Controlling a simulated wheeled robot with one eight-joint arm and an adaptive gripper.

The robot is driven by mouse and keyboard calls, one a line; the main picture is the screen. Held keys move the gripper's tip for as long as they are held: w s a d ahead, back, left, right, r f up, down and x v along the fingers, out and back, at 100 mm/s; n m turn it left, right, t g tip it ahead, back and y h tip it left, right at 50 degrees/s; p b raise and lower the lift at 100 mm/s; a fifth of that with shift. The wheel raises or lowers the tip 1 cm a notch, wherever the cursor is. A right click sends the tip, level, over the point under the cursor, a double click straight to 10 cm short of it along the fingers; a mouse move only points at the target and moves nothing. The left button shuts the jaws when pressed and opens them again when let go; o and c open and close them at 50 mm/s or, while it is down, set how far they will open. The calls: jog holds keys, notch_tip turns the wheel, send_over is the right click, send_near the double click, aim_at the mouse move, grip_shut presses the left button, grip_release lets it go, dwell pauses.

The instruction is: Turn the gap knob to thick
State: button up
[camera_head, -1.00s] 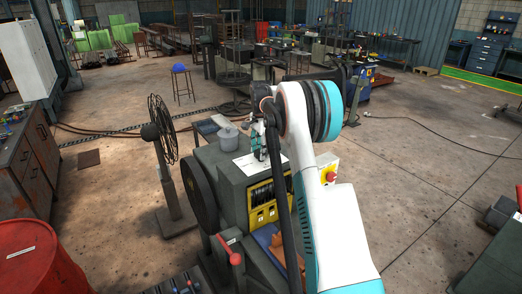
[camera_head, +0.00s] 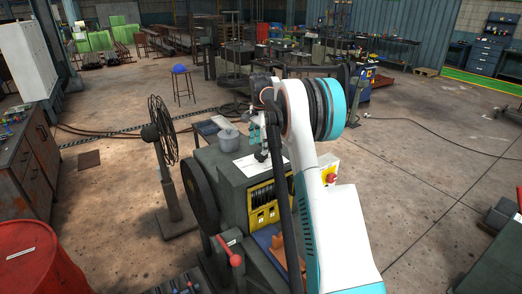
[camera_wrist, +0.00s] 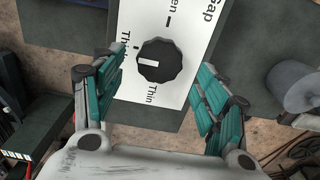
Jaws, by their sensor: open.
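The gap knob (camera_wrist: 161,62) is black and ribbed, on a white label plate (camera_wrist: 192,38) in the wrist view. Its white pointer mark faces left, between a partly covered "Thi…" label at upper left and "Thin" below. Another label ending in "en" is at the top, with "Gap" to its right. My gripper (camera_wrist: 162,64) is open, with one teal-padded finger on each side of the knob; I cannot tell whether they touch it. In the head view my gripper (camera_head: 257,136) is over the white plate (camera_head: 246,166) on top of the machine, partly behind my arm.
A grey pot (camera_head: 229,139) stands on the machine behind the plate; it also shows at right in the wrist view (camera_wrist: 297,87). A red-knobbed lever (camera_head: 235,259) is at the machine's front left. A fan (camera_head: 165,150) stands left.

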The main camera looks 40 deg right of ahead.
notch_tip(320, 180, up, 9)
jog(key=shift+f, duration=0.15)
dwell(0.6)
